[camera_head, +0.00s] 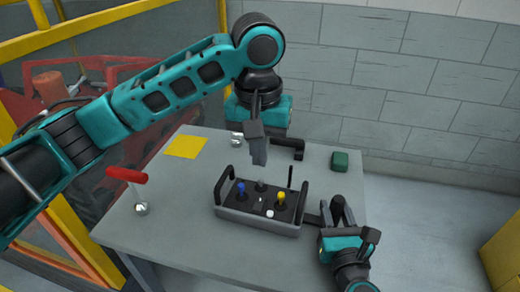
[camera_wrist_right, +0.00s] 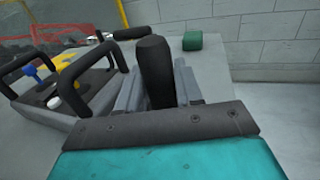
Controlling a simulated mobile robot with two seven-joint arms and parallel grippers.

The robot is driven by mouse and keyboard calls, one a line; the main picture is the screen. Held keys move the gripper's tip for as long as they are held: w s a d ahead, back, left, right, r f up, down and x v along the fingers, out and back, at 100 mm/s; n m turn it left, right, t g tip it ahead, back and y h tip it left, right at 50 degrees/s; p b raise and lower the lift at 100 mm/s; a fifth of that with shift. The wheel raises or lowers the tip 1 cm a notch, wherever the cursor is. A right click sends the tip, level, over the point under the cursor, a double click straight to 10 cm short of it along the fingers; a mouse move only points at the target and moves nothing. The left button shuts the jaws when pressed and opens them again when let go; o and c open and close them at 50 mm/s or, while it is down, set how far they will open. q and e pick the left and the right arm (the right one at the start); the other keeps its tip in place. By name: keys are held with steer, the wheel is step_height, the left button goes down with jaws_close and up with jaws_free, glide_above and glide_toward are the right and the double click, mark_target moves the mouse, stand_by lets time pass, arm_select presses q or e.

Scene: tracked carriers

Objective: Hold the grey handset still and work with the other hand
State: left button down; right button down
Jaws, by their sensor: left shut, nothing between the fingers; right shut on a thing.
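The grey handset (camera_head: 258,222) is a box on the table with black loop handles at its ends. Its top carries a blue lever (camera_head: 241,189), a yellow lever (camera_head: 281,198), a grey knob and a white button. It also shows at the left of the right wrist view (camera_wrist_right: 62,112). The grip's join to the box is hard to see. My left gripper (camera_head: 259,155) is shut and empty, pointing down above the table behind the handset.
A red-handled tool (camera_head: 127,174) with a ball end stands at the table's left. A yellow sheet (camera_head: 186,147) lies at the back left. A black-handled tool (camera_head: 288,142) is behind my left gripper. A green block (camera_head: 340,161) is at the back right. The front left table is clear.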

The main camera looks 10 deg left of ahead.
steer(key=c, duration=0.7)
jaws_free()
steer(key=shift+o, duration=0.2)
